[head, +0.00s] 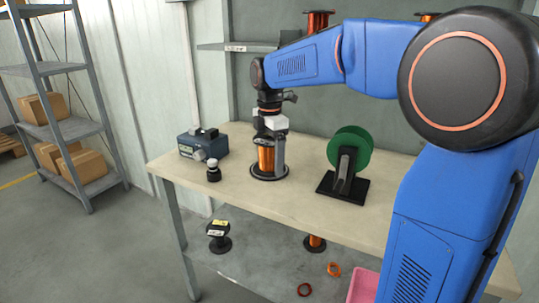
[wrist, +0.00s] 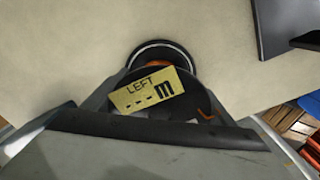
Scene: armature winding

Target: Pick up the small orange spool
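An orange-wound spool (head: 265,160) with black flanges stands upright on the workbench (head: 300,200), below my gripper (head: 268,140). My gripper points straight down over the spool, with a grey finger reaching down along its right side in the head view. In the wrist view the spool's black top flange (wrist: 203,98) shows close up, with a yellow label (wrist: 153,90) reading "LEFT" and "m". Grey gripper parts and a dark bar hide its near side. A little orange winding shows at the edge. I cannot tell whether the fingers touch the spool.
A green reel (head: 350,150) on a black stand is right of the spool. A blue-grey box device (head: 202,143) and a small black knob-like part (head: 213,172) are on the left. Below are a black spool (head: 219,238), another orange spool (head: 315,243) and a pink bin (head: 363,286).

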